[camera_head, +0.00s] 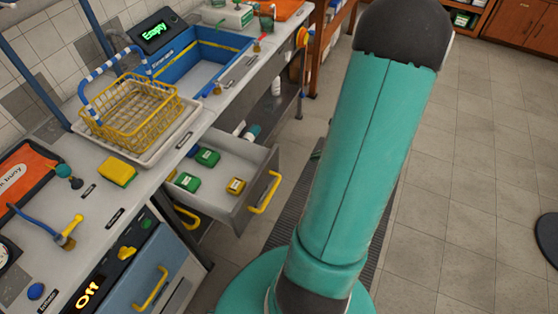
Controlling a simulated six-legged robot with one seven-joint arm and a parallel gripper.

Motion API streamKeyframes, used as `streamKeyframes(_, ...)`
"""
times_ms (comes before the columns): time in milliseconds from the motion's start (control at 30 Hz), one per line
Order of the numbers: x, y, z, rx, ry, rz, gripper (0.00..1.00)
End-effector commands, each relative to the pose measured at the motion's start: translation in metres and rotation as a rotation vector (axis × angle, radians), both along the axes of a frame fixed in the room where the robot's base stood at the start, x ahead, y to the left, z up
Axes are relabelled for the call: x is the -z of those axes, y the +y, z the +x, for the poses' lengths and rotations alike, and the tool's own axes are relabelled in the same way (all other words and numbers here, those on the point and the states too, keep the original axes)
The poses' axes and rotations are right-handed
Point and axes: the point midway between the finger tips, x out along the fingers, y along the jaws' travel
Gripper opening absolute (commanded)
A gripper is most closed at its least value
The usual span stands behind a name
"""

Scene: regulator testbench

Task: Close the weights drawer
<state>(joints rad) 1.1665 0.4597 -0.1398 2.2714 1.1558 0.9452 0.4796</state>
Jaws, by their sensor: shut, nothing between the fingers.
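The weights drawer (240,218) is a grey drawer under the workbench, and it stands pulled well out over the floor. Its yellow handle (266,193) is on the front panel. Inside lie green blocks, one near the back (207,157) and one at the left (187,181), and a small yellow block (236,186) near the front. My teal arm stands to the right of the drawer, with a gap visible between them in the picture. My gripper is outside the view.
The workbench (95,213) carries a yellow wire basket (135,110), a blue basin (205,63) and a yellow sponge (118,171). A blue-fronted unit (140,272) with a yellow handle is at lower left. Tiled floor (470,170) is open at the right.

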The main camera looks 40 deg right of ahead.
Motion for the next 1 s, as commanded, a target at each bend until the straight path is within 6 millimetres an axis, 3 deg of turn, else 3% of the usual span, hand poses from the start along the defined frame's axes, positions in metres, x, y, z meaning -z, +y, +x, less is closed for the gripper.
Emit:
streamKeyframes(100, 0.008, -0.009, -0.007, 0.050, 0.000, 0.024, 0.00)
streamKeyframes(267, 0.017, -0.010, 0.000, 0.049, 0.002, 0.027, 0.00)
streamKeyframes(733, 0.080, 0.011, 0.060, 0.045, 0.001, 0.027, 0.00)
streamKeyframes(1000, 0.077, 0.024, 0.094, 0.047, 0.001, 0.022, 0.00)
